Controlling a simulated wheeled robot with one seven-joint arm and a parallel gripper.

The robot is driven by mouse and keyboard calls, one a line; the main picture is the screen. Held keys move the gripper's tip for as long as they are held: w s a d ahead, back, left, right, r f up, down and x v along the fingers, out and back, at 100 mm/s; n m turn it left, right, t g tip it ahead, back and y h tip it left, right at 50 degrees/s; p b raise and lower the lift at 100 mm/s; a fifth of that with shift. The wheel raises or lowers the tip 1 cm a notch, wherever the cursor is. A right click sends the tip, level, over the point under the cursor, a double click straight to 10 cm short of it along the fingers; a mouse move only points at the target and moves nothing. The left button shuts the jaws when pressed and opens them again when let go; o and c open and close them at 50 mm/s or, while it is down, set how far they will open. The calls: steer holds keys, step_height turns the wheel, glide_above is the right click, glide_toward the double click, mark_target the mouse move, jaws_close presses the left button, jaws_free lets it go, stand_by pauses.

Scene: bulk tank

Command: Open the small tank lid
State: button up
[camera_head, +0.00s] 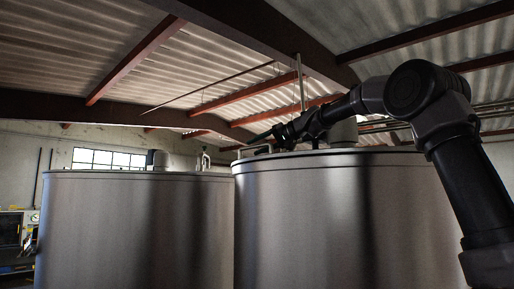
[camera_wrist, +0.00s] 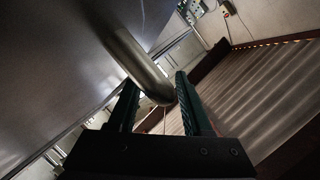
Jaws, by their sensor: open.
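Two large steel tanks stand side by side in the head view, the left tank (camera_head: 130,230) and the right tank (camera_head: 335,215). My gripper (camera_head: 252,139) is above the near left part of the right tank's top. A bent metal tube (camera_head: 250,148) rises from that top just below my gripper. In the wrist view my gripper (camera_wrist: 156,80) is open. A rounded metal tube (camera_wrist: 137,62) reaches between its fingertips; I cannot tell whether they touch. A broad grey metal surface (camera_wrist: 60,75) lies at left. The small lid itself cannot be made out clearly.
A pale cylinder (camera_head: 344,132) and a thin upright rod (camera_head: 301,85) stand on the right tank's top. The left tank bears a short fitting (camera_head: 160,160) and a bent pipe (camera_head: 205,160). Red roof beams (camera_head: 140,55) cross overhead.

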steer(key=shift+a, duration=0.15)
jaws_close()
stand_by(1.4)
